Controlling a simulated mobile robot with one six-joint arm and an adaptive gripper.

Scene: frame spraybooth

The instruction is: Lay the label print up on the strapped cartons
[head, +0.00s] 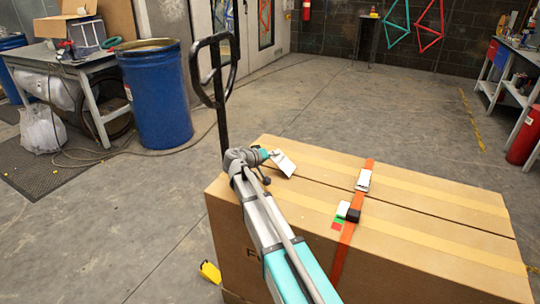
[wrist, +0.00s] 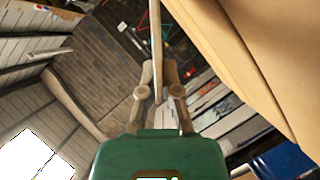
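The strapped cartons (head: 420,215) are large brown boxes with tan tape and an orange strap (head: 346,245) across the top. My gripper (head: 268,155) is over the far left part of the carton top in the head view. It is shut on a small white sheet, the label print (head: 284,164), which tilts down to the right. In the wrist view the print (wrist: 156,45) shows nearly edge-on between the fingers (wrist: 158,88), with the cartons (wrist: 270,55) at upper right. I cannot tell whether the print touches the carton top.
A black pallet-jack handle (head: 216,80) rises behind the cartons. A blue drum (head: 158,95) stands left.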

